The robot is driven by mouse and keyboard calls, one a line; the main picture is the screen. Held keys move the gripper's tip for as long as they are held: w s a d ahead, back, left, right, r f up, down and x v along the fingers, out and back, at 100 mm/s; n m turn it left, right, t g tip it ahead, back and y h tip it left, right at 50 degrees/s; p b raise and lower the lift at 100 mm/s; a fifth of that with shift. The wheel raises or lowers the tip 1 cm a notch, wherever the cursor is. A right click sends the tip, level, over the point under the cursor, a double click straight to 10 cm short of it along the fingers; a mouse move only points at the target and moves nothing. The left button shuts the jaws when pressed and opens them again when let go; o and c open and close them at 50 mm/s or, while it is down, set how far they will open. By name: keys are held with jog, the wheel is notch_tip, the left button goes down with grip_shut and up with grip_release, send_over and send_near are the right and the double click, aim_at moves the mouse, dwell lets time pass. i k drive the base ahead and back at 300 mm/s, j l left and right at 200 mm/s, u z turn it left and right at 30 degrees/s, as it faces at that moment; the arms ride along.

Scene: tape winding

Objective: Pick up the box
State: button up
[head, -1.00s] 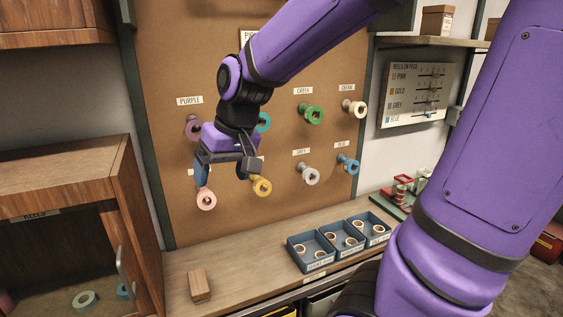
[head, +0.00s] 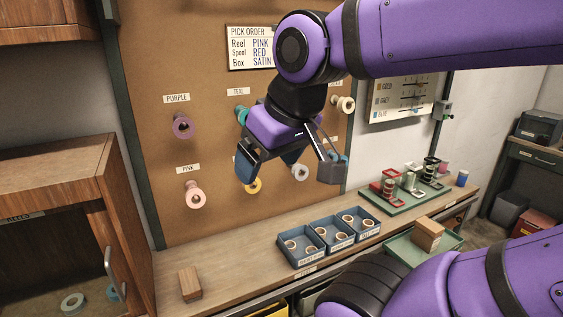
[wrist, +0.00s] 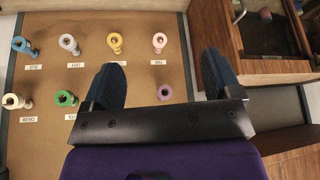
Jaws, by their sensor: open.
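A light brown box (head: 428,233) sits on a green tray (head: 400,247) at the right, partly behind my arm. A small brown wooden block-like piece (head: 190,283) lies on the left part of the bench; I cannot tell whether it is a box. My gripper (head: 288,172) is open and empty in front of the pegboard, above the blue bins and well apart from both pieces. In the wrist view my gripper (wrist: 160,78) shows both dark fingers spread, with the pegboard beyond. Neither brown piece shows in the wrist view.
Three blue bins (head: 325,234) with rings stand on the bench (head: 225,272). A green tray with red and metal spools (head: 392,183) stands farther right. Reels hang on the pegboard (head: 200,60), under a pick order sign (head: 248,47). An open wooden cabinet (head: 50,175) is at the left.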

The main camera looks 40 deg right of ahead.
aim_at(427, 235)
jog(key=z, duration=2.25)
